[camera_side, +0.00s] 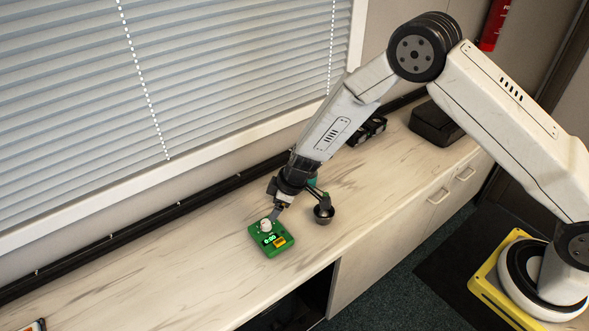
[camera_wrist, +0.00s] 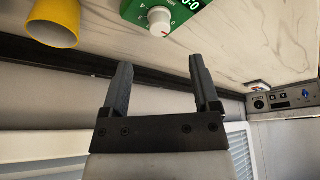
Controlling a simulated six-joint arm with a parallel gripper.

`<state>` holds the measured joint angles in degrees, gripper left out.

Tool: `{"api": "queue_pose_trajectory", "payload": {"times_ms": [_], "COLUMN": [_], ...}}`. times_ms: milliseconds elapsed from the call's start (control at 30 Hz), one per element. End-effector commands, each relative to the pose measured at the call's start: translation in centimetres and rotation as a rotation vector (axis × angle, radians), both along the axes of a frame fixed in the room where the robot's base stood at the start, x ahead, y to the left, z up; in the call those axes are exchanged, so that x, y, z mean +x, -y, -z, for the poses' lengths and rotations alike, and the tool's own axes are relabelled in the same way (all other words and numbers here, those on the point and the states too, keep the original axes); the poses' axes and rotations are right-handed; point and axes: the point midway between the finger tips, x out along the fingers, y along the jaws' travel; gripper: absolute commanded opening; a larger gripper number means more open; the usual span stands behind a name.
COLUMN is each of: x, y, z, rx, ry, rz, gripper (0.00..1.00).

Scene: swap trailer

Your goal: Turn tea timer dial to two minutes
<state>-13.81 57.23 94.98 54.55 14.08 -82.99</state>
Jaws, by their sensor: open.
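The tea timer is a small green box (camera_side: 281,250) on the pale counter, with a lit display that seems to read 0:00 and a yellow patch. Its white dial (camera_side: 265,225) stands on top at the far side. In the wrist view the dial (camera_wrist: 160,22) shows at the top with a red mark, and the green timer (camera_wrist: 134,12) is cut off by the frame edge. My gripper (camera_side: 277,206) is just above and beside the dial in the side view. In the wrist view my gripper (camera_wrist: 160,66) is open and empty, its fingers apart, with the dial beyond the tips.
A yellow cup-like object (camera_wrist: 53,22) shows upper left in the wrist view. A control panel (camera_wrist: 285,98) is at its right. Black boxes (camera_side: 436,122) stand farther along the counter. Window blinds (camera_side: 170,80) line the wall. The counter left of the timer is mostly clear.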

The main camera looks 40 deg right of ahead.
Motion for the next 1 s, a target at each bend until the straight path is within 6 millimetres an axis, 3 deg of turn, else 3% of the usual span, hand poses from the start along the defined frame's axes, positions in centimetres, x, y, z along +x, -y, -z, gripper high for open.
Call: {"api": "queue_pose_trajectory", "payload": {"times_ms": [367,1000], "x": [0.3,1.8], "y": [-0.3,-1.8], "z": [0.8,6.2], "rx": [0.000,0.000], "ry": [0.000,-0.002], "rz": [0.001,0.001], "gripper": [0.78,0.78]}}
